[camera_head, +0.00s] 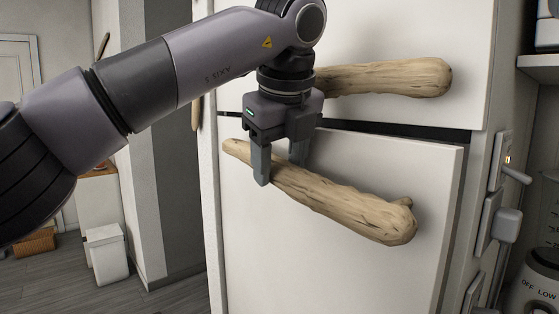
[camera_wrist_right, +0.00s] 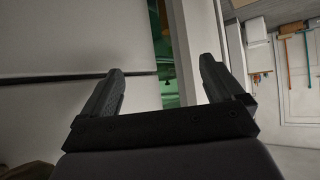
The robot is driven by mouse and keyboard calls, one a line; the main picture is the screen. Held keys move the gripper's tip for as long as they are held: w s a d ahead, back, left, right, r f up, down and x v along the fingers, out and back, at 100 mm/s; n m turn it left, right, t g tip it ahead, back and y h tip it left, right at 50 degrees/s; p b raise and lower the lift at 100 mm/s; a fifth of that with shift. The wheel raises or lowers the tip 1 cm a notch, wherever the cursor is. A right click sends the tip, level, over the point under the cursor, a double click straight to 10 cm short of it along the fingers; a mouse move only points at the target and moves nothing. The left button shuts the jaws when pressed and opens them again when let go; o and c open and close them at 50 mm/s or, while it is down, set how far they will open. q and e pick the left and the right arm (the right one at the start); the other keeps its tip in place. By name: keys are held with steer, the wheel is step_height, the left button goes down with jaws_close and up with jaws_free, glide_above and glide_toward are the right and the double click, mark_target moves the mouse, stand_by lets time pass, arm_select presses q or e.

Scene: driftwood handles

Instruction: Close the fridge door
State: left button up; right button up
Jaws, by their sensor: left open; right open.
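The white fridge has an upper door (camera_head: 400,30) and a lower door (camera_head: 330,250), each with a driftwood handle. The lower door stands slightly ajar, with a dark gap along its top edge. Its handle (camera_head: 345,205) slants down to the right. My left gripper (camera_head: 281,168) is open at the left part of this handle, one finger in front of it and the other at its upper side; I cannot tell whether they touch. My right gripper (camera_wrist_right: 163,66) is open in the right wrist view, with pale panels and a narrow greenish gap beyond its fingers; it is not visible in the head view.
The upper handle (camera_head: 390,78) is just above and right of my left gripper. Wall switches and a plug (camera_head: 507,224) are right of the fridge. A white bin (camera_head: 107,252) stands on the floor at left. Tools hang on a wall (camera_wrist_right: 288,60) in the right wrist view.

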arm_select(q)
steer(key=v, duration=0.7)
steer(key=shift+s, duration=0.1)
steer(key=shift+c, duration=0.3)
